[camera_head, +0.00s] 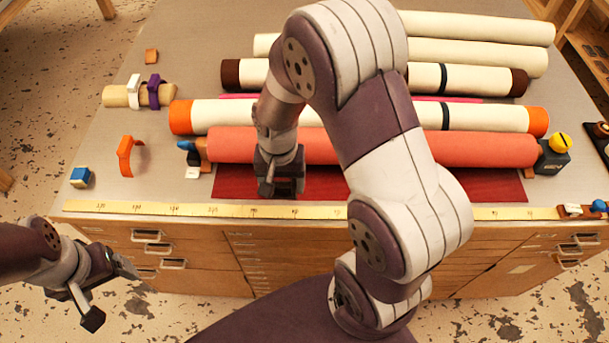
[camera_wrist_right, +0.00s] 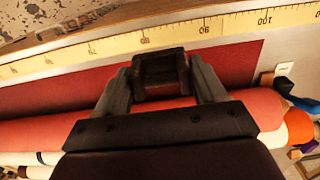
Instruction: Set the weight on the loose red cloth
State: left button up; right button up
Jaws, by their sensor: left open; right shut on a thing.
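The loose red cloth (camera_head: 335,184) lies flat along the table's front, partly under a salmon-red roll (camera_head: 325,146). In the right wrist view the cloth (camera_wrist_right: 85,88) spreads behind and beside the weight. My right gripper (camera_head: 280,181) is shut on a dark, blocky weight (camera_wrist_right: 163,72), one finger on each side. The weight is over the left part of the cloth; whether it touches it I cannot tell. In the head view my arm and gripper hide most of the weight. My left gripper (camera_head: 112,292) is open and empty, off the table's front left.
A yellow measuring tape (camera_head: 150,208) runs along the front edge. Cream rolls (camera_head: 485,118) lie behind the salmon-red roll. A dark block with a yellow knob (camera_head: 553,158) stands at its right end. An orange clip (camera_head: 125,156) and a blue-topped block (camera_head: 80,177) lie left.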

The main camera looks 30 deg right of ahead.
jog(key=w+d+f, duration=0.2)
jog(key=d, duration=0.1)
jog(key=w+d+f+p, duration=0.1)
jog(key=d, duration=0.1)
jog(key=shift+w+f, duration=0.2)
jog(key=shift+w, duration=0.1)
jog(key=shift+d+f, duration=0.15)
jog(key=shift+f, duration=0.15)
notch_tip(320, 180, down, 3)
jog(key=shift+s+f+p, duration=0.15)
jog(key=shift+f+p, duration=0.05)
jog(key=shift+p, duration=0.3)
jog(key=shift+w+f, duration=0.15)
jog(key=shift+w, duration=0.05)
pick_arm(q)
jog(key=shift+w+d+r, duration=0.1)
jog(key=shift+w+r, duration=0.05)
jog(key=shift+r, duration=0.45)
jog(key=shift+w+d+r, duration=0.1)
jog(key=shift+w+r, duration=0.05)
jog(key=shift+r, duration=0.4)
jog(key=shift+s+f, duration=0.1)
pick_arm(e)
jog(key=shift+s+f, duration=0.1)
jog(key=shift+f, duration=0.05)
pick_arm(q)
jog(key=shift+a, duration=0.1)
pick_arm(e)
jog(key=o, duration=1.5)
jog(key=shift+o, duration=0.2)
